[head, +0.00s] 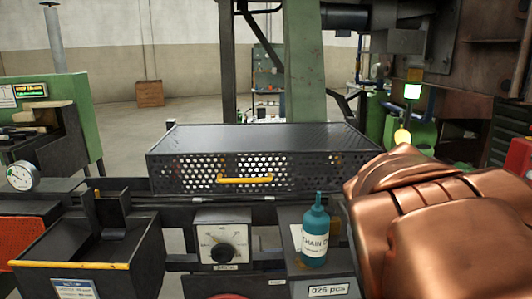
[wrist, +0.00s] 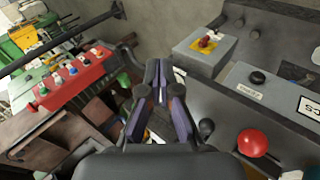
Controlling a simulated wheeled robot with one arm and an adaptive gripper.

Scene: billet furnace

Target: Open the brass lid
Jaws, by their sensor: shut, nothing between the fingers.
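I cannot make out a lid that is clearly brass in either view. In the head view a black perforated cover (head: 262,142) lies flat and closed over the machine in the middle, with a yellow bar handle (head: 245,180) on its front. My gripper (wrist: 158,72) shows in the wrist view with its dark, purple-sided fingers together and nothing between them. It is apart from the red button box and the grey boxes around it. The gripper is out of the head view, where my copper-coloured arm fills the lower right.
A teal bottle (head: 315,236) stands right of a dial box (head: 222,241). A black bin (head: 88,250) is at left. The wrist view shows a red button box (wrist: 72,80), a grey box with a red button (wrist: 206,48) and a red ball knob (wrist: 252,142).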

